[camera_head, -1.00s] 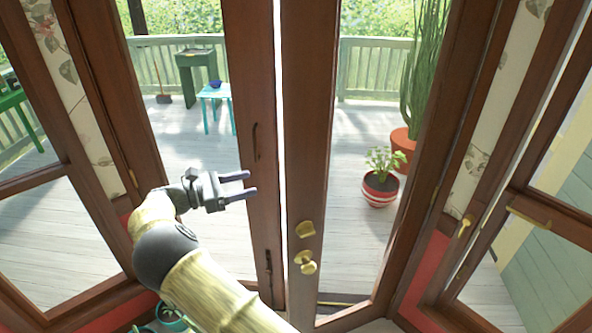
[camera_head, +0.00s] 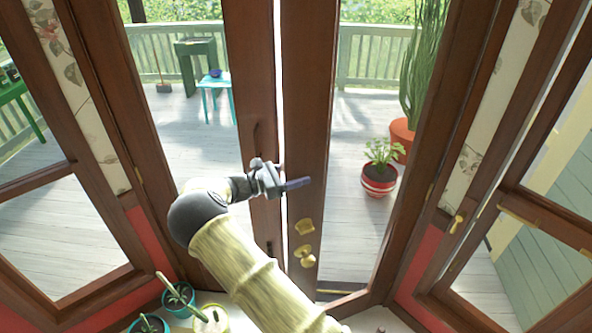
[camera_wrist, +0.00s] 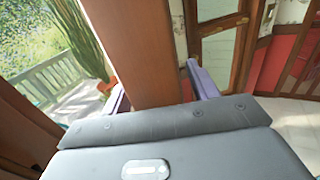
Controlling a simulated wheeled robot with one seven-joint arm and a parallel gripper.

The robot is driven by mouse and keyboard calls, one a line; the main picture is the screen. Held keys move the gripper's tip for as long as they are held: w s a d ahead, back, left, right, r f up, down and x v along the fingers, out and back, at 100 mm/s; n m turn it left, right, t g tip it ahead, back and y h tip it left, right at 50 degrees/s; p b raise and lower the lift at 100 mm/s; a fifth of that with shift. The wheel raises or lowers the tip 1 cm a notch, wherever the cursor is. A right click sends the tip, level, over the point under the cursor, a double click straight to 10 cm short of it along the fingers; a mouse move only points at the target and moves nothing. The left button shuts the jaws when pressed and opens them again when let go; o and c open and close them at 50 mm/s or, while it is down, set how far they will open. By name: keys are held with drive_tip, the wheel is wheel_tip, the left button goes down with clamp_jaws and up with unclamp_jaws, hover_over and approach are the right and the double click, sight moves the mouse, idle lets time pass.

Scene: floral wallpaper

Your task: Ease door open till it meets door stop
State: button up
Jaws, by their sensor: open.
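The right door leaf (camera_head: 309,120) is brown wood, with a brass knob (camera_head: 305,256) and a brass plate (camera_head: 304,227) on its stile. A narrow bright gap separates it from the left leaf (camera_head: 262,90), which has a dark pull handle. My gripper (camera_head: 298,183) is at the gap, above the knob, its fingers reaching toward the right leaf's edge. In the wrist view my gripper (camera_wrist: 157,90) is open, with one purple finger on each side of a brown upright (camera_wrist: 140,50); contact cannot be told. I cannot make out a door stop.
Outside is a deck with a red-striped pot plant (camera_head: 379,178), a tall cactus in an orange pot (camera_head: 402,135) and a turquoise table (camera_head: 210,90). Small potted plants (camera_head: 178,294) stand inside at lower left. A side window with a brass handle (camera_head: 457,223) is at right.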

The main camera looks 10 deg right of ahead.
clamp_jaws()
drive_tip(key=shift+d, duration=0.1)
idle(0.3)
